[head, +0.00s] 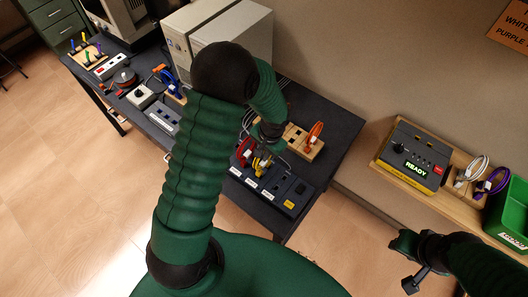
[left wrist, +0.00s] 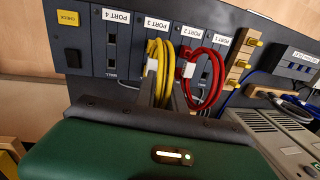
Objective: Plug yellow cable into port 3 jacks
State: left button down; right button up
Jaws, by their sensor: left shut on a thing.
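The yellow cable (left wrist: 161,57) is a looped bundle at the port 3 column of the dark port panel (left wrist: 84,42); the head view shows it as well (head: 262,165). My left gripper (left wrist: 160,92) is shut on it, its fingers in front of the panel below the upside-down PORT 3 label. The fingers and cable cover the port 3 jacks, so I cannot tell whether the plugs are seated. In the head view my left gripper (head: 265,148) is mostly hidden by its own arm. My right gripper (head: 408,263) is open and empty, right of the table.
A red cable (left wrist: 194,72) hangs beside the yellow one near port 2. The port 4 jacks (left wrist: 110,50) are bare. A wooden block with an orange cable (head: 314,133) stands behind the panel. A wall shelf holds a READY box (head: 413,155), white and purple cables and a green bin (head: 509,215).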

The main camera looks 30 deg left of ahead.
pick_arm(q)
jog(key=shift+d, duration=0.3)
pick_arm(e)
jog(key=shift+d, duration=0.4)
pick_arm(q)
jog(key=shift+a+f, duration=0.3)
pick_arm(e)
jog(key=shift+a+f, duration=0.2)
jog(key=shift+a, duration=0.05)
pick_arm(q)
jog(key=shift+d, duration=0.1)
pick_arm(e)
jog(key=shift+d, duration=0.1)
pick_arm(q)
jog(key=shift+f+b, duration=0.3)
jog(key=shift+b, duration=0.1)
pick_arm(e)
jog(key=shift+f, duration=0.2)
pick_arm(q)
jog(key=c, duration=1.3)
grip_release()
jog(key=o, duration=0.6)
